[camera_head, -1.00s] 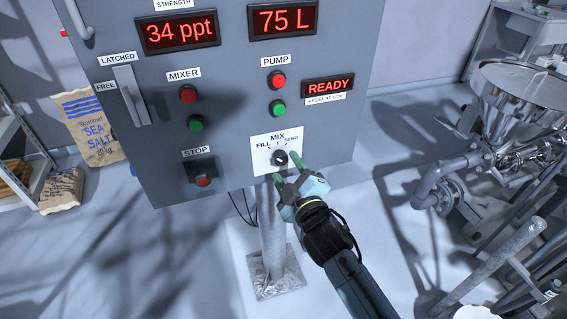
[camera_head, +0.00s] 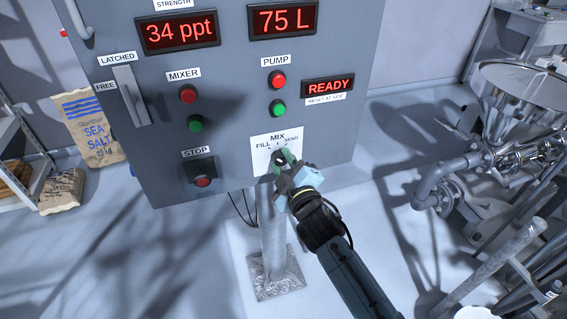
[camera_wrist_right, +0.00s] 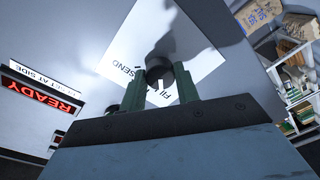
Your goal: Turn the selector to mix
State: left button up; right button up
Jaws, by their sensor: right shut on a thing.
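The selector is a small black knob on a white plate (camera_head: 263,160) marked FILL, MIX and SEND, low on the grey control panel. In the right wrist view the knob (camera_wrist_right: 159,67) sits between the green fingertips, in front of the plate (camera_wrist_right: 195,60). My right gripper (camera_head: 285,158) has its fingers at the knob and is shut on it; it also shows in the right wrist view (camera_wrist_right: 161,88). The fingers hide most of the knob in the head view, so I cannot tell which mark it points to. My left gripper is not in view.
The panel (camera_head: 230,110) also has a red STOP button (camera_head: 203,182), mixer and pump buttons, and a lever (camera_head: 131,96). Its displays read 34 ppt, 75 L and READY (camera_head: 328,86). Salt sacks (camera_head: 92,128) stand left; a steel hopper (camera_head: 520,90) with pipework stands right.

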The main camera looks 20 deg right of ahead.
jog(key=m+p, duration=0.1)
jog(key=m, duration=0.3)
jog(key=m+p, duration=0.2)
jog(key=m, duration=0.2)
jog(key=shift+m, duration=0.4)
dwell(0.5)
jog(key=o, duration=1)
jog(key=shift+c, duration=0.2)
jog(key=s, duration=1.3)
jog(key=shift+s+d+f+p, duration=0.25)
jog(key=shift+d+p, duration=0.1)
jog(key=shift+d, duration=0.1)
